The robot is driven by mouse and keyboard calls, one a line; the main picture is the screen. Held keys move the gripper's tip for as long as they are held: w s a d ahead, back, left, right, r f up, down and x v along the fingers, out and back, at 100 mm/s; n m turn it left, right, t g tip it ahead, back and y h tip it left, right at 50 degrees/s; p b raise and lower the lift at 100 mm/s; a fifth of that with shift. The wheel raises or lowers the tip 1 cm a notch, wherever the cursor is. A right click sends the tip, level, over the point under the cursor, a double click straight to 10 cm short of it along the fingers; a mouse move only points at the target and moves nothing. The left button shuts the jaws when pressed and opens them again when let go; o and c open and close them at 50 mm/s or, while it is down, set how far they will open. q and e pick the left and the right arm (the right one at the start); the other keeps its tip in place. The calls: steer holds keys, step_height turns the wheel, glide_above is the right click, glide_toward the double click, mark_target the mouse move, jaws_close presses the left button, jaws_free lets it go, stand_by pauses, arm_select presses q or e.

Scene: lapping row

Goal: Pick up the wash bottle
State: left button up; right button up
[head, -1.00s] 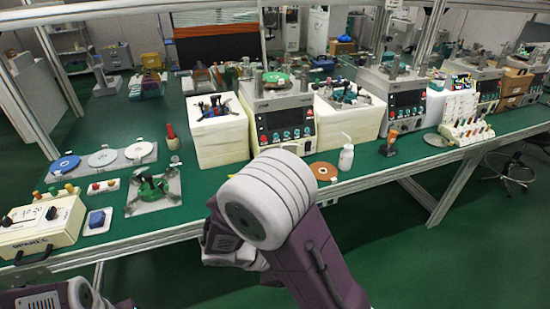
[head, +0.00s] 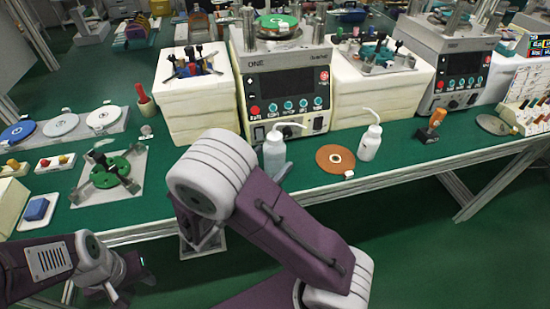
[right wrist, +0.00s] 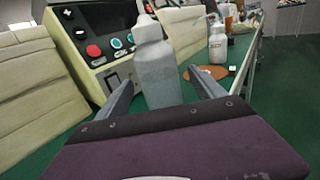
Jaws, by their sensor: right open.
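A white wash bottle (head: 274,158) with a bent spout stands upright on the green bench, in front of the ONE machine. It also shows in the right wrist view (right wrist: 158,75), ahead of and between the spread fingers of my open right gripper (right wrist: 162,96). I cannot tell whether a finger touches it. In the head view my right arm hides most of that gripper. A second wash bottle (head: 370,144) stands to the right, past a copper-coloured disc; it is also in the right wrist view (right wrist: 217,48). My left gripper (head: 132,276) is low at the left, its jaws unclear.
The copper-coloured disc (head: 335,159) lies flat between the bottles. The ONE machine (head: 288,68) and cream blocks (head: 190,112) stand behind. A plate with a green fixture (head: 112,172) lies to the left. An orange-handled tool (head: 432,124) stands to the right.

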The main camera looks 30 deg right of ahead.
mark_target(280, 140)
steer(key=b+x, duration=0.1)
steer(key=x, duration=0.4)
steer(key=shift+f, duration=0.2)
steer(key=shift+c, duration=1)
jaws_close()
steer(key=shift+r, duration=0.1)
step_height(280, 140, up, 4)
steer(key=shift+r+p, duration=0.15)
steer(key=shift+p, duration=0.9)
steer(key=s+d+r+b, duration=0.3)
steer(key=s+r+b, duration=0.3)
steer(key=s, duration=0.5)
steer(key=shift+d+r+b, duration=0.2)
steer(key=shift+r+b, duration=0.05)
steer(key=shift+b, duration=0.5)
